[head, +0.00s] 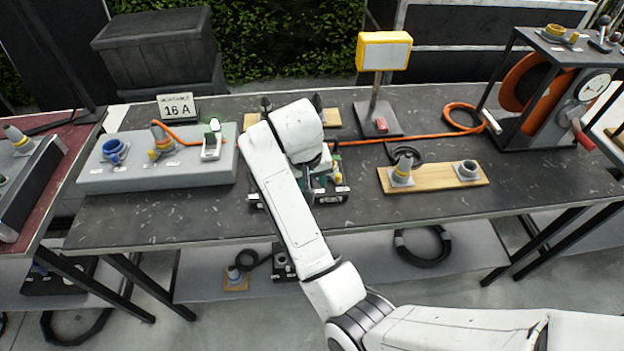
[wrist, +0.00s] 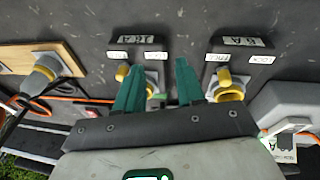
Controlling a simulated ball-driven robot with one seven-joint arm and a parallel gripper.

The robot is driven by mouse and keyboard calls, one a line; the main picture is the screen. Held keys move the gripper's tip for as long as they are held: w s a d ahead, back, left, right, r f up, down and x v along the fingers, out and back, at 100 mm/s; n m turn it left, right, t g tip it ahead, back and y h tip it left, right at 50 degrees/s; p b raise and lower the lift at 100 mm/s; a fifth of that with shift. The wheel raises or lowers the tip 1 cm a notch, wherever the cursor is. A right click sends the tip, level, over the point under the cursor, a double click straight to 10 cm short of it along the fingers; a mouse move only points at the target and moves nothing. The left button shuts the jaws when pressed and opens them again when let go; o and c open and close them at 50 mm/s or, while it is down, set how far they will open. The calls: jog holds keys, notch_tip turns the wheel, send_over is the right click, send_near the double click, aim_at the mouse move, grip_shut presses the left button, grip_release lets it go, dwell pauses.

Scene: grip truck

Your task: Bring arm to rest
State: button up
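My white arm (head: 287,207) reaches from the lower right over the dark workbench (head: 200,219). Its wrist end is above the middle of the bench and mostly hides my gripper in the head view.
A grey block (head: 205,178) with blue and yellow connectors and a switch stands left. A wooden board (head: 440,186) with two grey connectors lies right, near an orange cable (head: 395,138). A yellow-framed sign (head: 384,52) and a cable reel (head: 525,85) stand behind. The front right bench is clear.

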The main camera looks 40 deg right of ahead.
dwell(0.3)
jog(key=shift+n, duration=0.8)
jog(key=s+f, duration=0.1)
jog(key=s, duration=0.1)
jog(key=s+d+f, duration=0.1)
jog(key=s+f, duration=0.1)
jog(key=s, duration=0.1)
jog(key=s+f, duration=0.1)
jog(key=s, duration=0.2)
jog(key=shift+d+f, duration=0.3)
jog(key=shift+d, duration=0.1)
jog(key=s+a+f+n+y, duration=0.1)
jog(key=s+a, duration=0.3)
jog(key=s, duration=0.5)
jog(key=s+a+f+n+y, duration=0.1)
jog(key=s+a+f, duration=0.3)
jog(key=s, duration=0.6)
jog(key=shift+n+y, duration=0.3)
jog(key=shift+n, duration=0.6)
jog(key=shift+w+f, duration=0.1)
